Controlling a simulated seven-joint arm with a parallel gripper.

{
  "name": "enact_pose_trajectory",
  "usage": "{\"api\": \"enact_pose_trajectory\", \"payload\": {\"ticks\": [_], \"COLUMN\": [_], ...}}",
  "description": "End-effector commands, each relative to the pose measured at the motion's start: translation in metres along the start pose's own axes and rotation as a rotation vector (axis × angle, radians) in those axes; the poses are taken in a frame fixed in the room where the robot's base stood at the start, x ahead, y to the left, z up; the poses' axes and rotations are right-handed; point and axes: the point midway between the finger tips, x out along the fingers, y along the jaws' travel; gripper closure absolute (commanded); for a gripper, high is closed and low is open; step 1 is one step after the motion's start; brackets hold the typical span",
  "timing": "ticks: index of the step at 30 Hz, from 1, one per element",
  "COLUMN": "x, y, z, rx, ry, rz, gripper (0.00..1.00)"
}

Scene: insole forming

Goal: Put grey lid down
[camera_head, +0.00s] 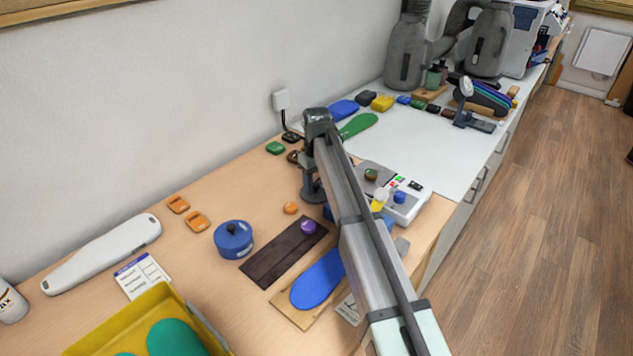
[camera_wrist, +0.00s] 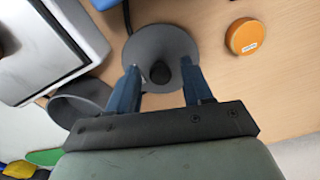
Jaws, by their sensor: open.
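The grey lid (camera_wrist: 160,38) is a round disc with a dark knob (camera_wrist: 160,72). In the wrist view it appears to lie on the wooden table, knob towards me. My gripper (camera_wrist: 160,85) is open, its two blue fingers spread on either side of the knob with gaps at both sides. In the head view my gripper (camera_head: 312,192) points down at the table, and I cannot make out the lid there. A grey round vessel (camera_wrist: 75,106), partly hidden, shows left of the fingers in the wrist view.
An orange disc (camera_wrist: 246,37) lies right of the lid; it also shows in the head view (camera_head: 290,208). A white control box (camera_head: 408,205) stands to the right. A blue lidded pot (camera_head: 232,241), brown mat (camera_head: 280,256) and blue insole (camera_head: 318,280) lie nearer.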

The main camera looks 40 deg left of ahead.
Motion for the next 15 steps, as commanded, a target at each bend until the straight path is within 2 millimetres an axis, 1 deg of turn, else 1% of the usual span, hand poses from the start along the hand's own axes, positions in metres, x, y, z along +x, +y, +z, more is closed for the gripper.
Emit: {"api": "enact_pose_trajectory", "payload": {"ticks": [5,8,11,15], "x": [-0.001,-0.005,-0.016,-0.041], "y": [0.0,0.0,0.0,0.0], "z": [0.0,0.0,-0.001,-0.001], "rx": [0.0,0.0,0.0,0.0], "ry": [0.0,0.0,0.001,0.002], "rz": [0.0,0.0,0.001,0.001], "gripper": [0.5,0.5,0.5,0.5]}}
